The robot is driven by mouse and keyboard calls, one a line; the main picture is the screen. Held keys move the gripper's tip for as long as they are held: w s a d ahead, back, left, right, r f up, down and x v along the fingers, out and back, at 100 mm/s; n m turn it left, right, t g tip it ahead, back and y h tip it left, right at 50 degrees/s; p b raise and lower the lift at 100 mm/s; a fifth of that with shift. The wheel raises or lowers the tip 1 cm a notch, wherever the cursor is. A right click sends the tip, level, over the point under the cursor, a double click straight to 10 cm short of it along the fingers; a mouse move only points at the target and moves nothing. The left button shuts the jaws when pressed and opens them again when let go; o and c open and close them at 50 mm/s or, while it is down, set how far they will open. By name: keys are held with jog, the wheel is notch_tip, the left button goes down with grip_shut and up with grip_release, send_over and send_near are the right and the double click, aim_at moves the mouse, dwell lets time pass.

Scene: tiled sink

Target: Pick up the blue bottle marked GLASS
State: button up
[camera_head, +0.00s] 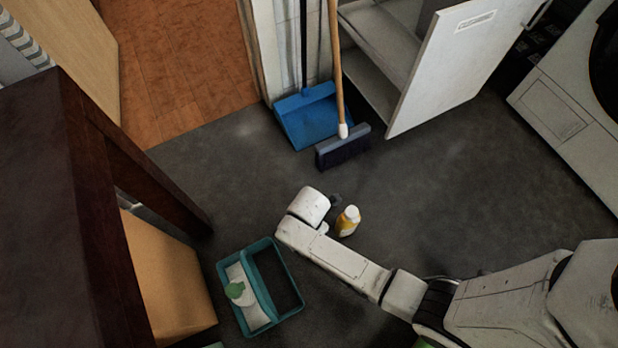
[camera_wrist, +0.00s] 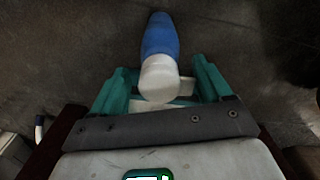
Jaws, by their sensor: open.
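The blue bottle (camera_wrist: 160,37) shows in the wrist view. It has a blue body and a white cap (camera_wrist: 159,74), and its cap end is towards my gripper. My gripper (camera_wrist: 160,68) has two teal fingers, spread apart, one on each side of the cap. The body reaches out beyond the fingertips. I cannot tell whether a finger touches the bottle. No GLASS marking can be read. In the head view the blue bottle cannot be made out, and the fingers are mostly hidden behind my arm's white end.
In the head view a yellow bottle with a white cap (camera_head: 348,221) stands right of my wrist. A teal caddy (camera_head: 281,246) holding a green-topped white bottle (camera_head: 238,292) is at lower left. A blue dustpan (camera_head: 308,117), a broom (camera_head: 342,148) and an open cabinet door (camera_head: 455,65) are behind.

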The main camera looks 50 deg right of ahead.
grip_shut()
dwell(0.8)
